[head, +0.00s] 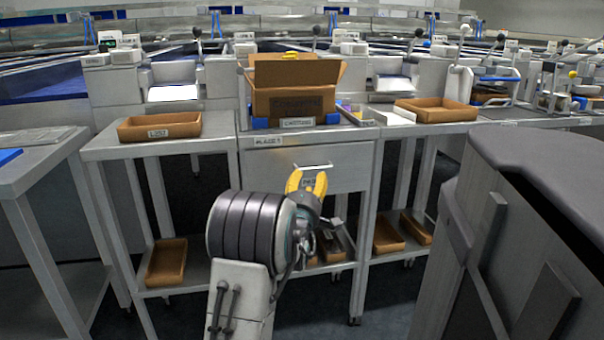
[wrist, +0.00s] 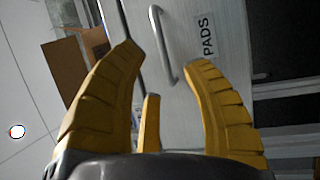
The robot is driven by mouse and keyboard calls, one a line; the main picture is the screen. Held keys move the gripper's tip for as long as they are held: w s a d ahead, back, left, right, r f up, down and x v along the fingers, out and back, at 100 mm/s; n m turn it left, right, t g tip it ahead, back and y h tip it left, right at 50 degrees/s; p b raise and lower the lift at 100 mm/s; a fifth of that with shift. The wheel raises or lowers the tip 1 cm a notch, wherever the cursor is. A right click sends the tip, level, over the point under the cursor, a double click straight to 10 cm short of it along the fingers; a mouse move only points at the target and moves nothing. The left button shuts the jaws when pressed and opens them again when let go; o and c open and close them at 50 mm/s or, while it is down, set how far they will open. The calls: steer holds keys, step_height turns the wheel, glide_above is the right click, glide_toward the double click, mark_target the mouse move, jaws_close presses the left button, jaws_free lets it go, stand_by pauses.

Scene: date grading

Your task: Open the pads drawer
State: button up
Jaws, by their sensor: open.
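The pads drawer (head: 275,165) is a grey front under the middle of the workbench. Its front looks flush with the bench frame. In the wrist view it carries a white PADS label (wrist: 207,36) and a silver bar handle (wrist: 163,48). The handle also shows in the head view (head: 313,167). My gripper (head: 307,182) has yellow fingers, is open and empty, and is in front of the drawer just below the handle in the head view. In the wrist view the fingers of my gripper (wrist: 165,60) point at the handle, which lies beyond the tips. Contact is not visible.
An open cardboard box (head: 290,103) stands on the bench above the drawer. Brown trays sit to the left (head: 160,126) and right (head: 436,109). More trays lie on the lower shelf. A large grey body (head: 530,220) fills the right foreground.

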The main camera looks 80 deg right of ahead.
mark_target(313, 168)
steer(key=shift+d+b, duration=0.75)
steer(key=shift+d, duration=0.05)
steer(key=shift+d+r, duration=0.2)
steer(key=shift+d, duration=0.6)
steer(key=shift+d+r, duration=0.15)
steer(key=shift+d, duration=0.65)
steer(key=shift+d+r, duration=0.2)
steer(key=shift+d, duration=0.6)
steer(key=shift+c, duration=0.2)
jaws_close()
